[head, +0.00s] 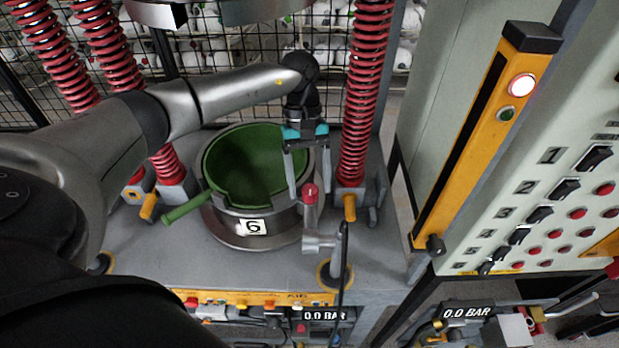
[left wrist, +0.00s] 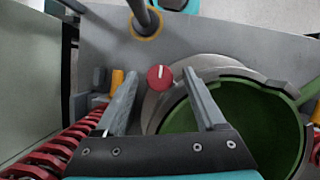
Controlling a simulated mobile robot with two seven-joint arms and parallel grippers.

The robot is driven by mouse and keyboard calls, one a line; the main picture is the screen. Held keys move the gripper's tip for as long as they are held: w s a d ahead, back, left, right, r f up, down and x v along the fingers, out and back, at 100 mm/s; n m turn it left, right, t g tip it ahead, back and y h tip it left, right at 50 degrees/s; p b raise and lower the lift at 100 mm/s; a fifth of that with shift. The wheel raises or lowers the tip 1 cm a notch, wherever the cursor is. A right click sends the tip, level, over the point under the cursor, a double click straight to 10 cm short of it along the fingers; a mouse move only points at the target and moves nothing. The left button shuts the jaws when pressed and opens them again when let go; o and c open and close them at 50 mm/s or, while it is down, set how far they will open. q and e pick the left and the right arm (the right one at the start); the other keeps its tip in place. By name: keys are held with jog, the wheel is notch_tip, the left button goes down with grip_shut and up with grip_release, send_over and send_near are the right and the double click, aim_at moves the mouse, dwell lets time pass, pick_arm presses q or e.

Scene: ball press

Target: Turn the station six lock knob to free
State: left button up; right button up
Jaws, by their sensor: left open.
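The lock knob (head: 310,193) is a red round knob on a grey bracket beside the green-lined mould (head: 250,228) marked 6. In the left wrist view the knob (left wrist: 160,77) shows a white pointer line, close to vertical in the picture. No free or locked label is legible. My left gripper (head: 309,187) comes down from above, open, with one finger on either side of the knob. In the left wrist view its fingertips (left wrist: 161,74) stand apart from the knob, with gaps on both sides. My right gripper is out of view.
Red springs (head: 366,90) rise close behind the mould. A green handle (head: 187,207) sticks out left. An upright post (head: 341,262) stands in front of the knob. A control panel (head: 540,225) with numbered switches is at right. Two displays read 0.0 BAR.

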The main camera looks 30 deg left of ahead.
pick_arm(q)
grip_shut()
dwell(0.6)
